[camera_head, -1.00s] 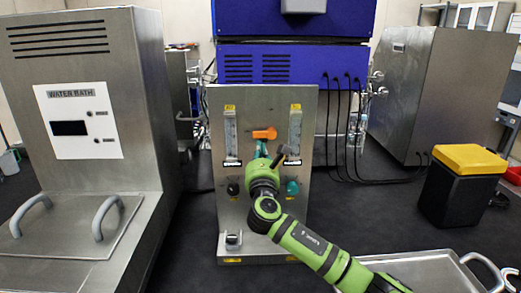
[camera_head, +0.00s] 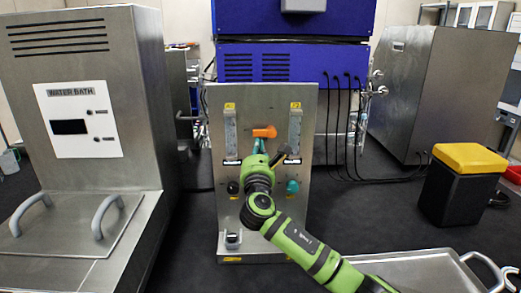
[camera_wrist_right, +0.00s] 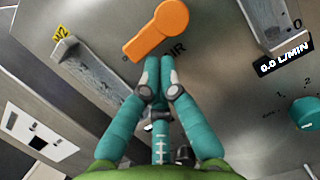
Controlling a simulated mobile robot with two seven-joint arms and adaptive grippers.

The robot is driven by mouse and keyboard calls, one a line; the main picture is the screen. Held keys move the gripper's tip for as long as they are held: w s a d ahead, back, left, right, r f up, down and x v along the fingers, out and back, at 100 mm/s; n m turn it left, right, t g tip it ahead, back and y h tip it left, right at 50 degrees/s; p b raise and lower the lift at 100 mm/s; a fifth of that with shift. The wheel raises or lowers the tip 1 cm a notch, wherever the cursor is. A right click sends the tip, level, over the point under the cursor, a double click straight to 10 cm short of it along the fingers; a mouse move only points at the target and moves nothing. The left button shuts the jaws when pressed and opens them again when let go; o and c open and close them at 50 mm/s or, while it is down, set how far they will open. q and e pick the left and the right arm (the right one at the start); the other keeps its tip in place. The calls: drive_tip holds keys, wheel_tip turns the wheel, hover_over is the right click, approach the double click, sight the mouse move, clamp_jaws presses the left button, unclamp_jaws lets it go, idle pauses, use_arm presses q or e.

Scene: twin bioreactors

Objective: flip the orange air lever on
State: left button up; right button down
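The orange air lever (camera_head: 264,132) is on the upper middle of the steel control panel (camera_head: 267,104), lying nearly level in the head view. In the right wrist view the lever (camera_wrist_right: 157,30) slants from a round end at upper right to a narrower end at lower left. My right gripper (camera_head: 261,147) is just below the lever. In the right wrist view its teal fingers (camera_wrist_right: 162,66) are together at the tips, with nothing seen between them. The fingertips partly cover the lettering under the lever. I cannot tell whether they touch the panel. My left gripper is not in view.
Flow meters (camera_head: 230,134) (camera_head: 295,130) flank the lever. A black knob (camera_head: 233,187) and a teal knob (camera_head: 292,186) sit lower on the panel. The water bath (camera_head: 85,120) stands at left. A yellow-topped black bin (camera_head: 463,190) and a steel tray (camera_head: 420,268) are at right.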

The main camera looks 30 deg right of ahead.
sight(255, 133)
drive_tip(key=shift+w+a+r+m, duration=0.15)
drive_tip(key=shift+r+m, duration=0.1)
drive_tip(key=shift+m, duration=0.65)
drive_tip(key=shift+a+r+m+g+h, duration=0.15)
drive_tip(key=shift+r+m+g+h, duration=0.2)
drive_tip(key=shift+m, duration=0.55)
drive_tip(key=shift+a+r+m+g, duration=0.1)
drive_tip(key=shift+m+g, duration=0.15)
drive_tip(key=shift+m, duration=0.45)
drive_tip(key=shift+w+a+r+m+g+h, duration=0.1)
drive_tip(key=shift+r+m+g+h, duration=0.3)
drive_tip(key=shift+m, duration=0.85)
drive_tip(key=shift+w+a+r+m+g+h, duration=0.15)
drive_tip(key=shift+r+m, duration=0.35)
drive_tip(key=shift+m, duration=0.75)
drive_tip(key=shift+s+d+r+m+g, duration=0.15)
drive_tip(key=shift+r+m+g, duration=0.3)
drive_tip(key=shift+m, duration=0.7)
drive_tip(key=shift+s+d+r+m+g, duration=0.1)
drive_tip(key=shift+r+m+g, duration=0.3)
drive_tip(key=shift+m, duration=0.75)
drive_tip(key=shift+s+d+r+m+g+y+p, duration=0.15)
drive_tip(key=shift+r+m, duration=0.1)
drive_tip(key=shift+m, duration=0.5)
drive_tip(key=shift+d+r+m+g+y+p, duration=0.1)
drive_tip(key=shift+r+m+p, duration=0.15)
drive_tip(key=shift+m, duration=0.45)
drive_tip(key=shift+s+d+r+m+g+y+p, duration=0.15)
drive_tip(key=shift+r+m, duration=0.15)
drive_tip(key=shift+m, duration=0.45)
